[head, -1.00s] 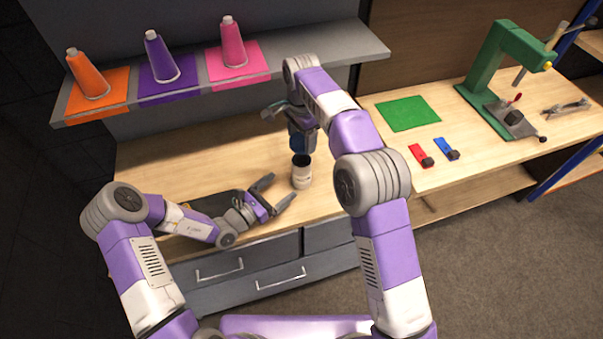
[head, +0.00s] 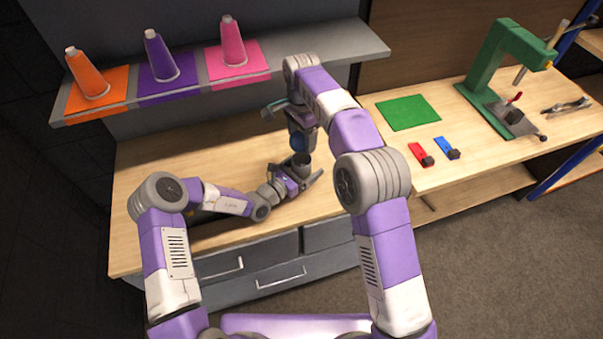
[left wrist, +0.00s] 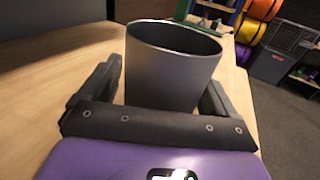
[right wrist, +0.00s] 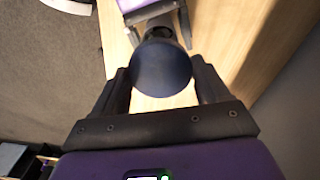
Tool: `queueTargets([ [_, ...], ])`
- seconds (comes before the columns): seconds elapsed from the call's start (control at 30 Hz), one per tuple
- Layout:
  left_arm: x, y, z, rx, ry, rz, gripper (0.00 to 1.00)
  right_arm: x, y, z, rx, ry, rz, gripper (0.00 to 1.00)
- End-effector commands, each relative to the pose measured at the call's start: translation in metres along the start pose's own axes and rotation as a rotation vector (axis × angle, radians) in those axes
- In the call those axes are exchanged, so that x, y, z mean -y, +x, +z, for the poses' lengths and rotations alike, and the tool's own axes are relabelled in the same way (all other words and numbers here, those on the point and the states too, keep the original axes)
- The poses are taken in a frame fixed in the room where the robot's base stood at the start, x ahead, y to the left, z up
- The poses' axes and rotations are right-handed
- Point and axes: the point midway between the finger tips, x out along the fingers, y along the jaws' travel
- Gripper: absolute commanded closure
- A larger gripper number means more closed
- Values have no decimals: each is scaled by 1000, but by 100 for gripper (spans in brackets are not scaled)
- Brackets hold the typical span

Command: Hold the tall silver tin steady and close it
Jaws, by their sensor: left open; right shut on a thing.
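The tall silver tin (head: 301,158) stands upright on the wooden bench, its open rim facing up. In the left wrist view the tin (left wrist: 170,65) sits between the two fingers of my left gripper (left wrist: 165,90). My left gripper (head: 303,178) is open around the tin, with a finger on each side. My right gripper (head: 297,130) is shut on a dark blue round lid (head: 298,143) and holds it above the tin. The lid (right wrist: 162,70) fills the space between the fingers in the right wrist view and partly hides what lies below it.
A shelf (head: 320,53) above the bench holds orange, purple and pink cones on coloured mats. To the right are a green mat (head: 409,112), a red clamp (head: 421,154), a blue clamp (head: 446,148) and a green press (head: 497,70). The bench left of the tin is largely clear.

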Motion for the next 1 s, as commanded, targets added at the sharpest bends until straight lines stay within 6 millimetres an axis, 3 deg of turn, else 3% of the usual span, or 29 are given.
queueTargets([
  [0.17, 0, 0, 0, 0, 0, 0, 12, 0, 0, 0, 0, 0, 0, 53],
  [0.67, 0, 0, 0, 0, 0, -1, 89, 0, 0, 0, 0, 0, 0, 53],
  [0.77, 0, 0, 0, 0, 0, 0, 89, 0, 3, 0, 0, 0, 1, 53],
  [1.0, 0, 0, 0, 0, 1, -1, 89, -1, 37, 1, 0, 1, 3, 53],
])
